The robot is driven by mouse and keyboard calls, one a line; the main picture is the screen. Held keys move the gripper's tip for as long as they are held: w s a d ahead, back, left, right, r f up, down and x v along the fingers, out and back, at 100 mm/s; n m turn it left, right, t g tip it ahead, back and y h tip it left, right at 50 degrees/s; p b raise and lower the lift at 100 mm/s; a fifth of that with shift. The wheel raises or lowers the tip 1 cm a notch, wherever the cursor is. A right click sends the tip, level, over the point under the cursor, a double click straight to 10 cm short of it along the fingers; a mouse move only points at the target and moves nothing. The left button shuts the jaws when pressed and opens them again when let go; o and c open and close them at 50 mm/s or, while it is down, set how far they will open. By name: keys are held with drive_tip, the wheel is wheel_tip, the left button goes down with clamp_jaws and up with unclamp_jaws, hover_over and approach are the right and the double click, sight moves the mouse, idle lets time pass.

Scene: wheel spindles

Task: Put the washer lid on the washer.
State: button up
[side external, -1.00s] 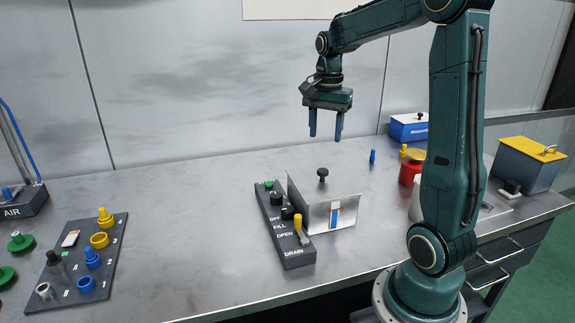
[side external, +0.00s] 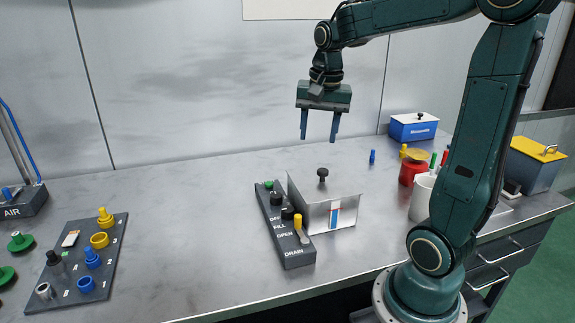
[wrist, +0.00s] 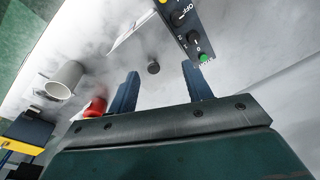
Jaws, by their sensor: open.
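The washer (side external: 333,215) is a shiny metal tank with a gauge strip on its front, beside a dark control panel (side external: 284,225). A black knob (side external: 322,173), apparently the washer lid's, stands up behind the tank's front wall. The lid plate blends with the grey surfaces, so I cannot tell whether it rests on the rim. My gripper (side external: 319,139) is open and empty, pointing down in the air above the knob. In the wrist view, the knob (wrist: 153,67) shows between the fingers of my gripper (wrist: 160,67), apart from them.
A red canister (side external: 411,172), a white cup (side external: 422,200) and a blue box (side external: 413,126) stand to the right. A dark board (side external: 85,262) with several fittings lies at the left. The bench (side external: 190,210) between board and panel is clear.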

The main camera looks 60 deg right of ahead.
drive_tip(key=s+a+n+t, duration=0.4)
drive_tip(key=s+a+n, duration=0.6)
drive_tip(key=a+n, duration=0.3)
drive_tip(key=shift+s+a+f+n+y, duration=0.25)
drive_tip(key=shift+s+a+n+y, duration=0.05)
drive_tip(key=shift+a, duration=0.85)
drive_tip(key=shift+o, duration=0.3)
